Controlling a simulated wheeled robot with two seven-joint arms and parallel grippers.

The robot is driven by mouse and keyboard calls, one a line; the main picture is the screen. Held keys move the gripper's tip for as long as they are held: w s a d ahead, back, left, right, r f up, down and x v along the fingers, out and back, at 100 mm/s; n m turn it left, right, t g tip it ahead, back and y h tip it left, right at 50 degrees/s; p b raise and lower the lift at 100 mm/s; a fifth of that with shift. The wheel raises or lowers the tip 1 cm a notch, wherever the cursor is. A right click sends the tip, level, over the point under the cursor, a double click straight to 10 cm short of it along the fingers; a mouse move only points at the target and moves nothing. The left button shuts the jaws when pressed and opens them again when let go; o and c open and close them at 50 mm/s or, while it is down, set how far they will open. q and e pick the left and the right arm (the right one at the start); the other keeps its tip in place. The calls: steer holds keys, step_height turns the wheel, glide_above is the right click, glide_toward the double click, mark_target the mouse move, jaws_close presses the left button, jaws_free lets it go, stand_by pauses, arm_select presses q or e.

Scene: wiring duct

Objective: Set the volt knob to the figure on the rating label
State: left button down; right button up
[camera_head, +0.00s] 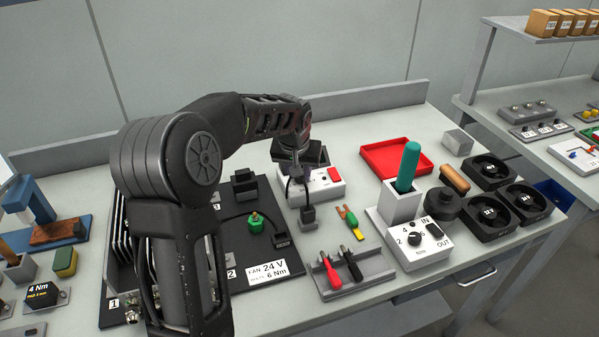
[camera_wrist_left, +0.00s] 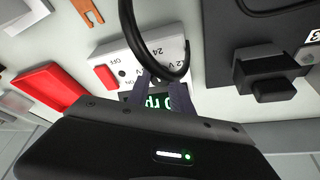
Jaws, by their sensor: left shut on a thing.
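In the left wrist view the box (camera_wrist_left: 140,48) shows volt marks, including 24 V, beside my fingertips. My left gripper (camera_head: 298,172) reaches down over the box. In the left wrist view its fingers (camera_wrist_left: 162,84) are shut at the volt knob, which they and a black cable (camera_wrist_left: 186,62) hide. The knob's pointer cannot be read. The rating label (camera_head: 270,270) at the panel's front edge reads FAN 24 V and 6 Nm. My right gripper is not in view.
A black plug (camera_head: 308,216) sits on the cable near the box. A grey tray (camera_head: 378,279) holds red and black probes. A red tray (camera_head: 372,160), a torque dial box (camera_head: 418,248) and several fans (camera_head: 487,171) stand to the right. A lit display (camera_wrist_left: 162,102) shows beneath my fingers.

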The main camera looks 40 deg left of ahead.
arm_select(q)
steer(key=c, duration=1.4)
jaws_free()
steer(key=v, duration=0.7)
steer(key=shift+s+r+b, duration=0.15)
steer(key=shift+r+b, duration=0.2)
steer(key=shift+d, duration=0.1)
